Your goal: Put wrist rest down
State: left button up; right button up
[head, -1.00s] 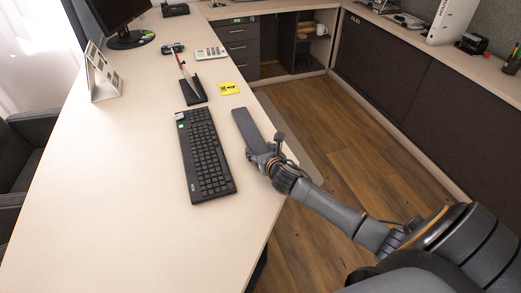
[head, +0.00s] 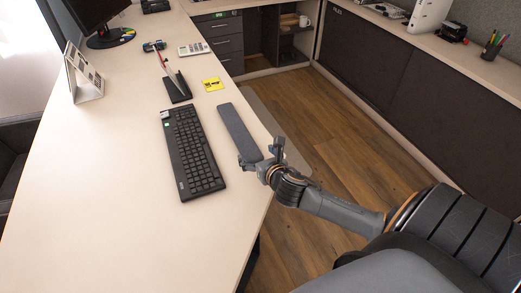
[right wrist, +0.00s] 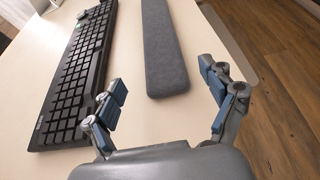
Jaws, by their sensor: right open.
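The wrist rest (head: 238,131) is a long dark grey pad lying flat on the desk, just right of the black keyboard (head: 192,152) and roughly parallel to it. In the right wrist view the wrist rest (right wrist: 164,50) lies ahead of my right gripper (right wrist: 168,98), whose fingers are spread apart with bare desk between them. The fingers do not touch the pad there. In the head view the right gripper (head: 262,160) is at the near end of the wrist rest, by the desk's right edge. My left gripper is not in view.
The pale desk (head: 120,200) has free room left of and below the keyboard. A yellow note (head: 213,84), a dark stand (head: 178,88), a calculator (head: 193,50), a calendar (head: 84,75) and a monitor (head: 98,12) stand farther back. Wooden floor (head: 345,150) lies right of the desk.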

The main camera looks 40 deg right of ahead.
jog(key=shift+v, duration=1.4)
